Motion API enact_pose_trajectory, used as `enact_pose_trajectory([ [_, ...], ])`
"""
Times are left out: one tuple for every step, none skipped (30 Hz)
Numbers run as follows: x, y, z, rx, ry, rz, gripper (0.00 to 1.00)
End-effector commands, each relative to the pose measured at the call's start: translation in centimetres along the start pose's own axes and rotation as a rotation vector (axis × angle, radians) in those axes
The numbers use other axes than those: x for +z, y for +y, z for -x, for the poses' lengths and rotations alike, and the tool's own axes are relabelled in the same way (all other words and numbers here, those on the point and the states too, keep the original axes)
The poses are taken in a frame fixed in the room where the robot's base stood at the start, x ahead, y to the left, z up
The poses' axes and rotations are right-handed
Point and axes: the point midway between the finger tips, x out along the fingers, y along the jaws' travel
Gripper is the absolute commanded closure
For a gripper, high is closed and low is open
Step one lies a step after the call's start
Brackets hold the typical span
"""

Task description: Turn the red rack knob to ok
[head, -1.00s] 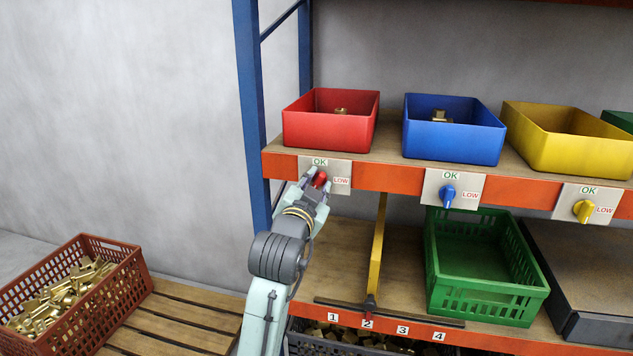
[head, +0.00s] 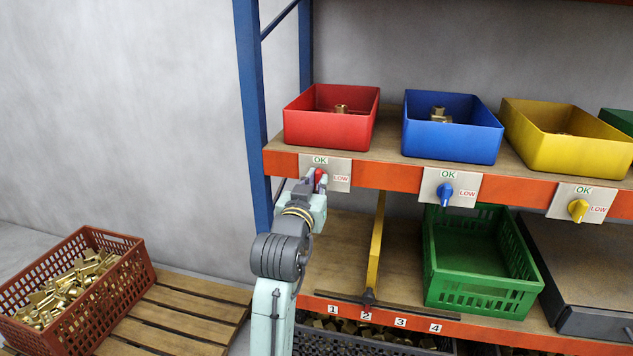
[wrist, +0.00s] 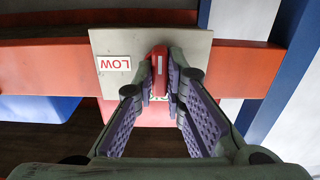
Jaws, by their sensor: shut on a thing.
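The red rack knob (wrist: 159,70) sits on a pale plate (wrist: 108,42) on the orange shelf beam. My gripper (wrist: 160,85) is shut on it, with one purple-padded finger on each side. The knob's long side stands upright in the wrist view, in line with the partly hidden green OK label below it; the LOW label (wrist: 114,63) is to its left. In the head view the knob (head: 319,174) stands below the OK label (head: 320,160), partly hidden by my gripper (head: 317,180).
A red bin (head: 330,130) stands above the plate. The blue knob (head: 445,194) and yellow knob (head: 578,210) are further right on the beam. A blue rack post (head: 252,110) is close on the left. A green crate (head: 480,296) sits on the lower shelf.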

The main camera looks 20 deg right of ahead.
Motion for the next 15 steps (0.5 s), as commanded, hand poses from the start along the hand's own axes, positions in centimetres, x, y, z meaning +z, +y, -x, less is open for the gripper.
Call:
enact_pose_trajectory([
  [0.04, -0.06, -0.05, -0.001, -0.001, 0.003, 1.0],
  [0.04, -0.06, -0.06, -0.001, -0.001, 0.003, 1.0],
  [0.04, -0.06, -0.06, -0.001, -0.001, 0.003, 1.0],
  [0.05, -0.06, -0.07, -0.001, -0.001, 0.003, 1.0],
  [0.05, -0.06, -0.08, -0.001, -0.001, 0.003, 1.0],
  [0.06, -0.06, -0.08, -0.001, -0.001, 0.003, 1.0],
  [0.06, -0.06, -0.09, -0.001, -0.001, 0.003, 1.0],
  [0.06, -0.06, -0.1, -0.001, -0.001, 0.003, 1.0],
  [0.06, -0.06, -0.1, -0.001, -0.001, 0.003, 1.0],
  [0.07, -0.06, -0.11, -0.001, -0.001, 0.003, 1.0],
  [0.07, -0.06, -0.11, -0.001, -0.001, 0.003, 0.86],
  [0.07, -0.06, -0.11, -0.001, -0.001, 0.003, 0.84],
  [0.07, -0.05, -0.11, -0.001, -0.001, 0.003, 0.82],
  [0.07, -0.05, -0.11, -0.001, -0.001, 0.003, 0.8],
  [0.07, -0.05, -0.11, -0.001, -0.002, 0.003, 0.77],
])
